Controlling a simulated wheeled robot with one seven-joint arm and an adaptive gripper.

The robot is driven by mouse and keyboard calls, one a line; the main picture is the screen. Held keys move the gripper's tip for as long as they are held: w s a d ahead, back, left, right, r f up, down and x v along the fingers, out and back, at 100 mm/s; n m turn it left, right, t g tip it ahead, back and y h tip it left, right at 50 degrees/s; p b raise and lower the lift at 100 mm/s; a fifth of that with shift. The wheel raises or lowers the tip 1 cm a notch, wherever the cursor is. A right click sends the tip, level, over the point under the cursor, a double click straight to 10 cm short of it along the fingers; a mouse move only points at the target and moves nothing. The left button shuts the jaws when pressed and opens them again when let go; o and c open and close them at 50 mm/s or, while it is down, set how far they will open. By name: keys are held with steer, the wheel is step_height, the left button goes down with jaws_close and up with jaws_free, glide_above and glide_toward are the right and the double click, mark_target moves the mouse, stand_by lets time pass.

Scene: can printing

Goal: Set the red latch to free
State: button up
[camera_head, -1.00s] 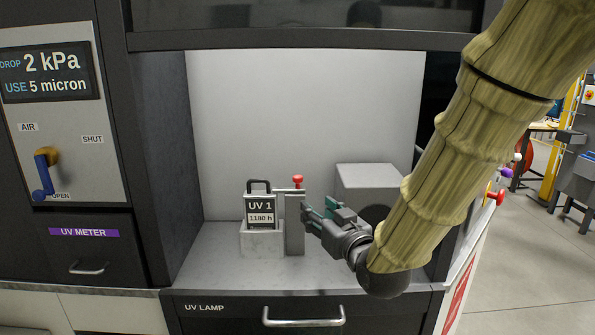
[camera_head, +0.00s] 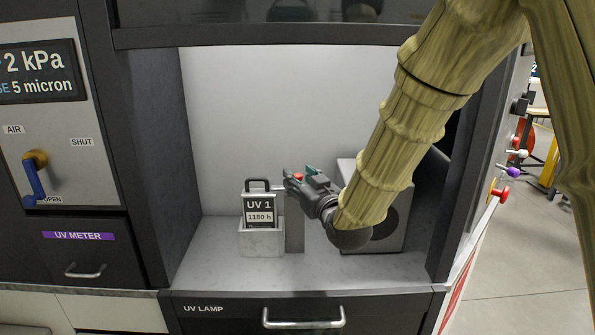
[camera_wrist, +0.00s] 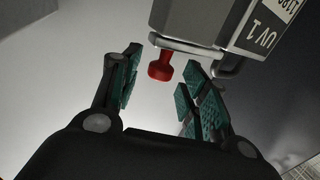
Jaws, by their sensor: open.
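The red latch knob (camera_head: 299,176) sits at the top of a grey post (camera_head: 294,228) beside the UV 1 unit (camera_head: 259,208). The unit is a dark box with a loop handle, upright in a grey holder (camera_head: 261,243). My gripper (camera_head: 296,177) is at knob height, its fingers partly covering the knob. In the wrist view the red knob (camera_wrist: 160,68) lies between the two open, green-padded fingertips (camera_wrist: 163,62). It is apart from both pads there. The latch's lower parts are largely hidden.
A grey box with a round dark opening (camera_head: 391,215) stands behind my gripper. The bay has a dark left side wall (camera_head: 145,130) and an overhead edge. Its floor (camera_head: 215,245) is clear at left. The UV LAMP drawer (camera_head: 230,309) is below.

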steer(key=shift+x, duration=1.05)
steer(key=shift+f, duration=0.1)
jaws_close()
